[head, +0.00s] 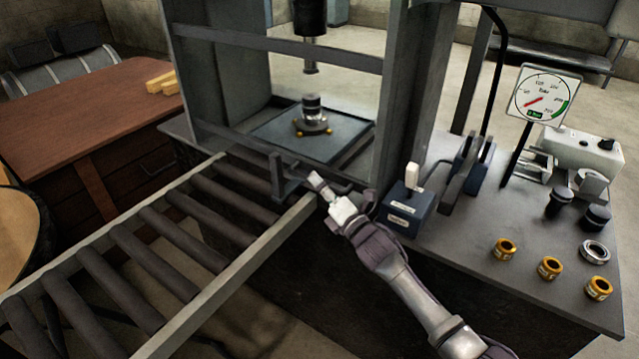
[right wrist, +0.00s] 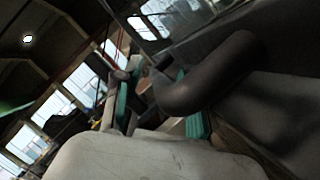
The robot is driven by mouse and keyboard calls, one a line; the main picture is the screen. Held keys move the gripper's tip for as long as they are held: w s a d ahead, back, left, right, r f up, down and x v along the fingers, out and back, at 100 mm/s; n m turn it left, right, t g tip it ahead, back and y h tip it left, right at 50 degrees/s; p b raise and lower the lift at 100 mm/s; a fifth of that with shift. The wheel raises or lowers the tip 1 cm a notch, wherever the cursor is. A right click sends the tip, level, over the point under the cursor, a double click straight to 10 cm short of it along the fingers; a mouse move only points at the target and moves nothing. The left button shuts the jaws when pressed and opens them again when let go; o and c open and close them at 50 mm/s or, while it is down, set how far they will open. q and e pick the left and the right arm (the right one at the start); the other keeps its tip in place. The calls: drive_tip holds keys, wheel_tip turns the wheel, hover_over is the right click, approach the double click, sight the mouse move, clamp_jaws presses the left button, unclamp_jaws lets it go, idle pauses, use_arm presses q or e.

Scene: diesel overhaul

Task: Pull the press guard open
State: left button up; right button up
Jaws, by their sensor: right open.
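The press guard is a clear panel in a dark frame; its upper bar (head: 275,48) and lower edge run across the front of the press opening. A dark handle (head: 278,178) sticks out at its lower edge. My right gripper (head: 318,182) is open at the right part of this handle. In the right wrist view, a thick dark rounded bar (right wrist: 212,78), which looks like the handle, is close in front of and partly between the green-padded fingers (right wrist: 160,105). I cannot tell whether they touch it. My left gripper is out of view.
A roller conveyor (head: 165,245) leads up to the press. Behind the guard, a part (head: 312,118) stands under the ram (head: 310,35). A blue control box (head: 406,208), gauge (head: 543,95) and several brass rings (head: 550,267) occupy the bench at right.

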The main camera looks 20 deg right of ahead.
sight(320, 73)
drive_tip(key=shift+w, duration=0.15)
drive_tip(key=shift+c, duration=0.3)
clamp_jaws()
wheel_tip(320, 73, up, 27)
drive_tip(key=p, duration=1.8)
drive_tip(key=shift+r+p, duration=0.15)
drive_tip(key=shift+p, duration=0.15)
drive_tip(key=shift+o, duration=0.3)
unclamp_jaws()
